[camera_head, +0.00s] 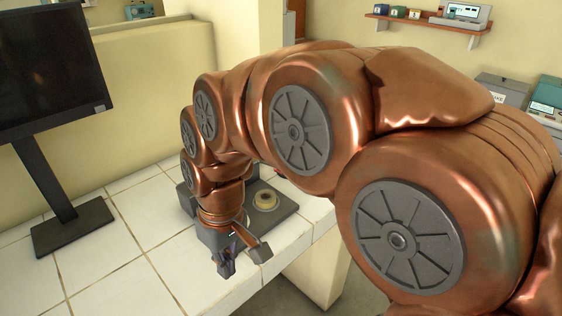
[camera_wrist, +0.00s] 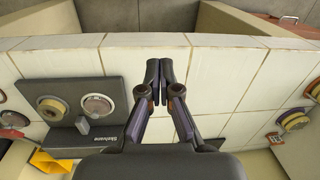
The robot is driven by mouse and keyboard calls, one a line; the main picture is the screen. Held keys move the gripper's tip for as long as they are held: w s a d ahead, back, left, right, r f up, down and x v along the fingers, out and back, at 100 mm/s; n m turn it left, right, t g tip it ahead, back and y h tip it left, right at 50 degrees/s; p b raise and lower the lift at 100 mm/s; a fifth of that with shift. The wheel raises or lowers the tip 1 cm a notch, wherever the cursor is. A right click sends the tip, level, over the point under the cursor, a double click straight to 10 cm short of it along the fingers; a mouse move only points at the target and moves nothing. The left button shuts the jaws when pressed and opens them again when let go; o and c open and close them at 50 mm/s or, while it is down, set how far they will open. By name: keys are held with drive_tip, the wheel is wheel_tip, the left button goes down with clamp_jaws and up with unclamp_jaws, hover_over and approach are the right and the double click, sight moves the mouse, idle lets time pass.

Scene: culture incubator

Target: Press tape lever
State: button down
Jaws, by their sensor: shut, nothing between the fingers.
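A dark flat device (camera_wrist: 68,95) lies on the white tiled counter, left of my gripper in the wrist view.
A monitor (camera_head: 50,70) on a dark stand (camera_head: 72,228) is at the left of the counter. More round yellow items (camera_wrist: 294,121) and a red one lie at the right in the wrist view. A yellow object (camera_wrist: 45,161) is at lower left. Tiles around the fingertips are clear.

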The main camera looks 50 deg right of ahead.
drive_tip(key=w+d+r+t+b, duration=0.2)
drive_tip(key=w+d+r+t, duration=0.15)
drive_tip(key=w+d, duration=0.95)
drive_tip(key=w+d+r+t, duration=0.1)
drive_tip(key=d+r, duration=0.1)
drive_tip(key=d, duration=0.9)
drive_tip(key=w+d+r+t+h+b, duration=0.1)
drive_tip(key=d+r+t, duration=0.1)
drive_tip(key=d, duration=0.9)
drive_tip(key=shift+w+d+r+m, duration=0.2)
drive_tip(key=shift+d+m, duration=0.1)
drive_tip(key=shift+m, duration=0.1)
